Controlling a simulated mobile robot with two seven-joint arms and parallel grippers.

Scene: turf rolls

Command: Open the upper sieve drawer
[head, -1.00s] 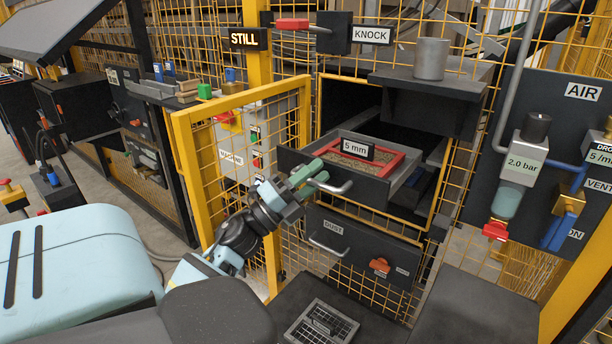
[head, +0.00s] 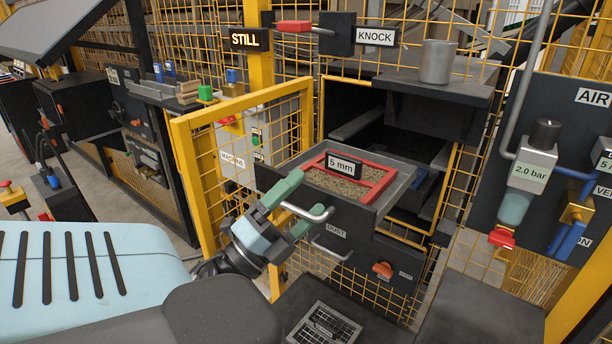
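The upper sieve drawer (head: 384,212) stands pulled well out of its dark housing. It holds a red-framed sieve (head: 372,189) with grainy brown material and a "5 mm" label. Its grey bar handle (head: 318,214) is on the front. My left gripper (head: 303,203) is at this handle, its two green fingers spread apart. The handle shows between and just beyond the fingers; I cannot tell whether either touches it. My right gripper is not in view.
The lower "DUST" drawer (head: 366,260) is shut below. An open yellow mesh gate (head: 186,165) stands close to the left of my gripper. A metal cup (head: 438,62) stands on the shelf above. The air panel (head: 570,130) is at the right.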

